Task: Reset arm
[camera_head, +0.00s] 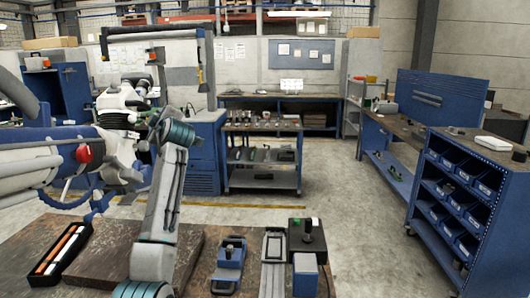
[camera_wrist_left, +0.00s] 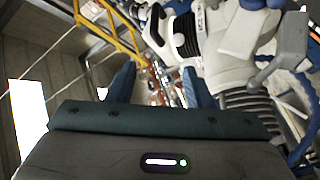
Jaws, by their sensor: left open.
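The white housing lies beyond and to the right of the fingers. In the head view my left arm rises in front of the microscope arm, and the fingertips cannot be made out. My right gripper is out of view.
A worn table (camera_head: 205,250) at the front holds a black tray with orange rods (camera_head: 62,248), a blue clamp-like device (camera_head: 229,262) and a dark block (camera_head: 307,240). A grey cart (camera_head: 265,180) stands behind. A blue bin rack (camera_head: 460,205) is at right; the floor between is clear.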

